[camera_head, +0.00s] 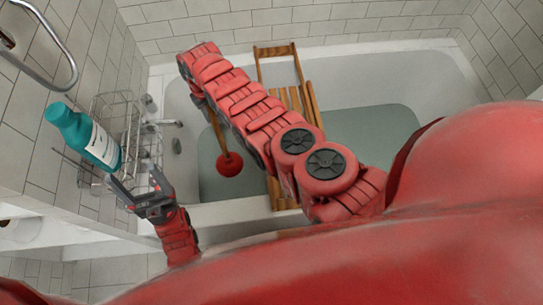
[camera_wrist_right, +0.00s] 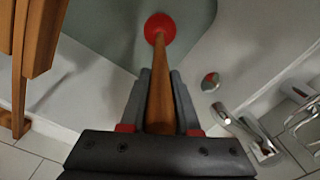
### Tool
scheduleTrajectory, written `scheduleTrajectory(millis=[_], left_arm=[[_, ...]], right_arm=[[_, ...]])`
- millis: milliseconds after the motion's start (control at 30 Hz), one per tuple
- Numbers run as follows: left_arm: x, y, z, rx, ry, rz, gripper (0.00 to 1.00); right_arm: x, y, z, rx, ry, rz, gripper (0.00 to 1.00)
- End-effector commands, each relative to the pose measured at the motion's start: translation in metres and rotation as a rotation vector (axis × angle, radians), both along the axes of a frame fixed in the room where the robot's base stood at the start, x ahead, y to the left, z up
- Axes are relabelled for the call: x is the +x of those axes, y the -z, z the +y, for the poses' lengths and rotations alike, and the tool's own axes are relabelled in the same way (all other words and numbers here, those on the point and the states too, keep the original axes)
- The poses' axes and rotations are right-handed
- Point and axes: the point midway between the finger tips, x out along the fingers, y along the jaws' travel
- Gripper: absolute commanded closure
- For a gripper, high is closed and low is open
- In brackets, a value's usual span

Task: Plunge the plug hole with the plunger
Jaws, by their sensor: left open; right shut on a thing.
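The plunger has a red rubber cup (camera_head: 229,164) and a wooden handle (camera_head: 215,124). Its cup hangs downward over the left, tap end of the bath in the head view. In the right wrist view my right gripper (camera_wrist_right: 160,98) is shut on the handle (camera_wrist_right: 161,75), with the red cup (camera_wrist_right: 160,28) beyond the fingers. In the head view my right arm hides that gripper. I cannot tell whether the cup touches the water or the bath floor. The plug hole is not visible. My left gripper (camera_head: 137,180) is open and empty near the wire rack.
The bath (camera_head: 440,75) holds grey-green water (camera_head: 375,125). The tap (camera_wrist_right: 245,122) is at the tub end.

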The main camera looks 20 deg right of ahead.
Motion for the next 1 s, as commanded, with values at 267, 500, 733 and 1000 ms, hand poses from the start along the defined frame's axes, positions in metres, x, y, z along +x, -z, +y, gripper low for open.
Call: scheduleTrajectory(millis=[267,500,733,1000], left_arm=[[0.0,-0.025,0.0,0.0,0.0,0.0,0.21],[0.0,-0.043,0.0,0.0,0.0,0.0,0.21],[0.0,-0.058,0.0,0.0,0.0,0.0,0.21],[0.0,-0.063,0.0,0.0,0.0,0.0,0.21]], right_arm=[[0.001,-0.029,0.0,0.001,0.001,-0.002,1.0],[0.001,-0.05,0.0,0.002,0.001,-0.005,1.0],[0.001,-0.068,0.0,0.001,0.0,-0.003,1.0],[0.0,-0.075,0.0,0.0,0.0,-0.001,1.0]])
